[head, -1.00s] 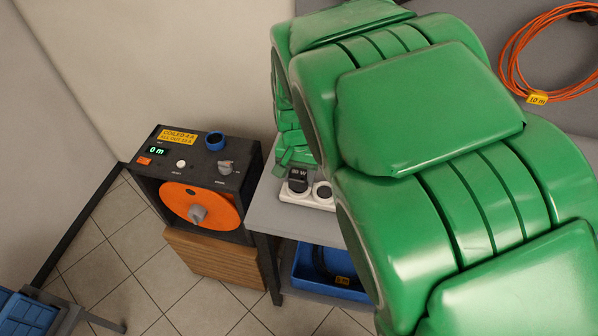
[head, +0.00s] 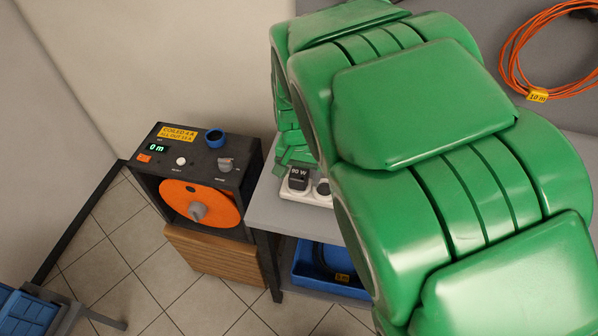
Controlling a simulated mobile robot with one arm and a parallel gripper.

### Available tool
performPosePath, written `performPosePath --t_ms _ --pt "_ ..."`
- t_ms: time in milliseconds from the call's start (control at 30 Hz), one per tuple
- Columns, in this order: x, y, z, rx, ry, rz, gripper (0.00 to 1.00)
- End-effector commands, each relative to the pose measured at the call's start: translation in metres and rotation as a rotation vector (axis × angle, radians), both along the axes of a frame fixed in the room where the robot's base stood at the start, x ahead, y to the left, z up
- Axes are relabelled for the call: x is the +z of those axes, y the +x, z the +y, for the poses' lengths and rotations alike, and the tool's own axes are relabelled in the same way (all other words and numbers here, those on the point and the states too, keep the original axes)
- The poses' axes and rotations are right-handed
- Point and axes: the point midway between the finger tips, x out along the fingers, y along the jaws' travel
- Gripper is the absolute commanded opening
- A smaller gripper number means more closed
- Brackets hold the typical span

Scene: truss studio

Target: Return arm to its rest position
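My green arm fills the right half of the head view, reaching over a grey table (head: 283,215). Its segments hide much of the table top. Small green parts of the arm show near the wall, behind the large segments. I cannot make out the fingertips of my gripper, so its opening and anything in it are hidden.
A black reel box (head: 212,166) with an orange drum (head: 200,203) stands left of the table. A white power strip (head: 300,194) carries a black 80 W adapter (head: 298,178). A blue bin (head: 325,268) sits below. An orange cable coil (head: 552,50) lies top right.

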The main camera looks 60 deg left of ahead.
Motion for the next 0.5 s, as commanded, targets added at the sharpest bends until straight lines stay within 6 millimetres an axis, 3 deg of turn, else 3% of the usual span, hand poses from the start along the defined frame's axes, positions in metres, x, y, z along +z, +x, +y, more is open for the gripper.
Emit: performPosePath --t_ms 167,300,500 --pt "-0.0001 0.0 -0.0001 0.0 0.0 0.0 0.81" --pt "0.0 0.0 -0.0001 0.0 0.0 0.0 1.0" --pt "0.0 0.0 0.0 0.0 0.0 0.0 1.0"
